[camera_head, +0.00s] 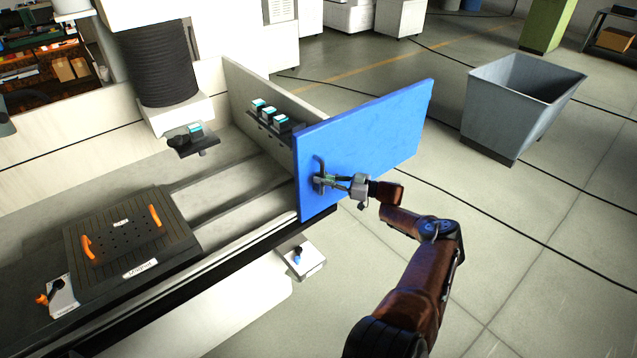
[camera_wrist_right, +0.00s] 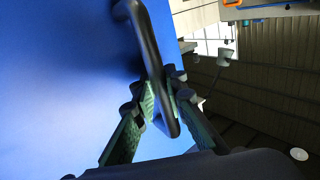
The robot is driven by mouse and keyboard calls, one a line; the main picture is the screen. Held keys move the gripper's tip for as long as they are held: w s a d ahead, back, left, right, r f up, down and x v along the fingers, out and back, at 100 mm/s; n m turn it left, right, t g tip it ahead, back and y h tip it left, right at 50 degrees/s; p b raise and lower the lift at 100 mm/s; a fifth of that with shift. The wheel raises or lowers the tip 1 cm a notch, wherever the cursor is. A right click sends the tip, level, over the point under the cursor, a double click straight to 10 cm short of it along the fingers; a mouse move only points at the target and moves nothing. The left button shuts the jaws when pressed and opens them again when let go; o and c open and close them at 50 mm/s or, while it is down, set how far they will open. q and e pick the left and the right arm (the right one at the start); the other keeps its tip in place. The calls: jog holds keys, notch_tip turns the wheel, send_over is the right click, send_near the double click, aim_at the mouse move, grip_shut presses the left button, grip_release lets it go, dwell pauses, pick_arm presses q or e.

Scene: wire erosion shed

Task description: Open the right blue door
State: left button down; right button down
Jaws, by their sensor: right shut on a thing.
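The right blue door (camera_head: 375,137) stands swung out from the machine's right end, at an angle to the machine front. Its black bar handle (camera_head: 318,165) is on the door's face near the left edge. My right gripper (camera_head: 328,182) is at the handle, its fingers shut around the lower part of the bar. In the right wrist view the handle (camera_wrist_right: 143,45) runs down between the two green-padded fingers (camera_wrist_right: 163,100), with the blue door (camera_wrist_right: 60,80) behind it on the left. My left gripper is not in view.
The machine bed holds a dark fixture plate (camera_head: 125,245) with orange handles. A small pedestal (camera_head: 301,257) stands below the bed edge. A grey bin (camera_head: 515,105) stands on the floor to the right of the door. Cables cross the floor, with open floor between door and bin.

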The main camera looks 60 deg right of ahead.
jog(key=shift+s+f, duration=0.1)
jog(key=shift+f, duration=0.05)
jog(key=c, duration=2)
grip_release()
jog(key=shift+o, duration=0.2)
jog(key=s+d, duration=0.1)
jog(key=s, duration=1)
jog(key=shift+s+d, duration=0.4)
